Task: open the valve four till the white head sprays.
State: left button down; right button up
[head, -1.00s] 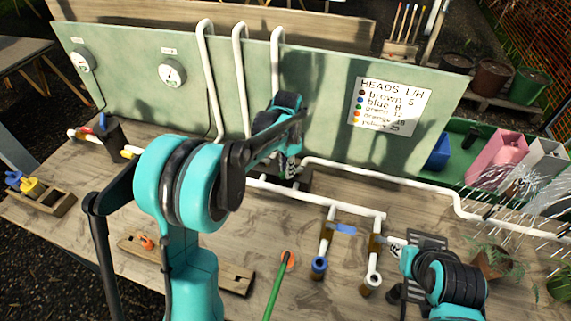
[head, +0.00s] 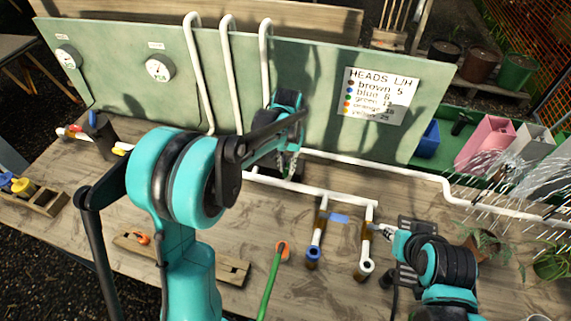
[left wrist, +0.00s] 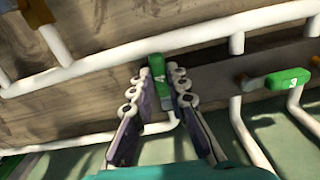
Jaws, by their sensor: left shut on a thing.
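The valve four handle (left wrist: 156,72), green with a "4" on it, sits between the fingers of my left gripper (left wrist: 161,84) in the left wrist view. The gripper is shut on it. In the head view my left gripper (head: 289,165) is low in front of the green panel, and the valve is hidden behind it. Water spray (head: 515,185) fans out at the right side of the head view. I cannot make out which head it leaves. My right gripper (head: 383,231) is beside a short white pipe, and its jaws are too small to read.
Another green handle (left wrist: 288,79), marked "3", is to the right in the left wrist view. White pipes (head: 330,190) run along the bench. A green stick (head: 271,280) lies at the front. A sign (head: 380,96) hangs on the panel.

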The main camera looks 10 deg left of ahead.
aim_at(286, 170)
dwell(0.5)
pick_arm(q)
jog(key=c, duration=1.5)
grip_release()
jog(key=shift+r, duration=0.1)
notch_tip(286, 170, up, 12)
jog(key=shift+f, duration=0.1)
jog(key=shift+s, duration=0.1)
jog(key=s+a+f+t+b, duration=0.1)
jog(key=s+f+t, duration=0.1)
jog(key=s, duration=0.5)
jog(key=s+a+f+t, duration=0.1)
jog(key=s+f+t, duration=0.1)
jog(key=s, duration=0.4)
jog(key=s+a+f+n+t+b, duration=0.1)
jog(key=s+a+f+t, duration=0.1)
jog(key=s, duration=0.5)
jog(key=shift+s+t+b, duration=0.3)
jog(key=shift+t, duration=0.3)
